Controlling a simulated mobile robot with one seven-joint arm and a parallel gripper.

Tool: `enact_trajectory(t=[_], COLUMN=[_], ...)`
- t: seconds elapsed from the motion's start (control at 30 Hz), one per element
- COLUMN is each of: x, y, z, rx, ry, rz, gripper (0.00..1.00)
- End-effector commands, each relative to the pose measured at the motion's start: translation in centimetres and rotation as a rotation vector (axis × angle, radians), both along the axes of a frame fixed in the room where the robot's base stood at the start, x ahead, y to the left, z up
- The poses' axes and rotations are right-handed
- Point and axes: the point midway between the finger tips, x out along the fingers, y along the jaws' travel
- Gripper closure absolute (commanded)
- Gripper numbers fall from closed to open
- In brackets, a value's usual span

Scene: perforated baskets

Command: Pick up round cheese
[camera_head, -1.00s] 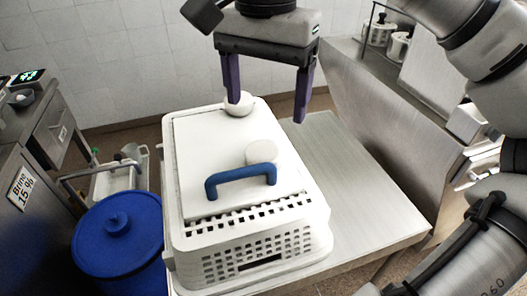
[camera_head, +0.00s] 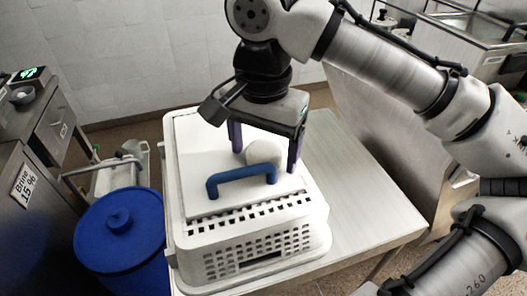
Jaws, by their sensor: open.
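A white round cheese (camera_head: 263,153) lies on the white lid (camera_head: 203,168) of a perforated basket (camera_head: 255,254), just behind the blue handle (camera_head: 241,180). My gripper (camera_head: 265,161) is low over the lid with its two dark purple fingers apart. One finger shows left of the cheese and the other to its right, with the cheese between them in the picture. I cannot tell whether either finger touches it. A second round white cheese at the back of the lid is hidden behind my gripper and arm.
The basket stands on a steel table (camera_head: 368,205) with bare room on the right. A blue lidded barrel (camera_head: 120,232) stands at the left. A steel cabinet (camera_head: 400,150) is at the right. The blue handle rises close in front of the cheese.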

Motion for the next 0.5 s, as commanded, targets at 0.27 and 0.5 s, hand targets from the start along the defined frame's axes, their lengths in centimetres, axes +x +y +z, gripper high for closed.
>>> enact_trajectory(t=[0.27,0.5], x=[0.00,0.00], y=[0.01,0.01], z=[0.04,0.06], rx=[0.000,0.000], ry=[0.000,0.000], rz=[0.001,0.001], gripper=[0.50,0.72])
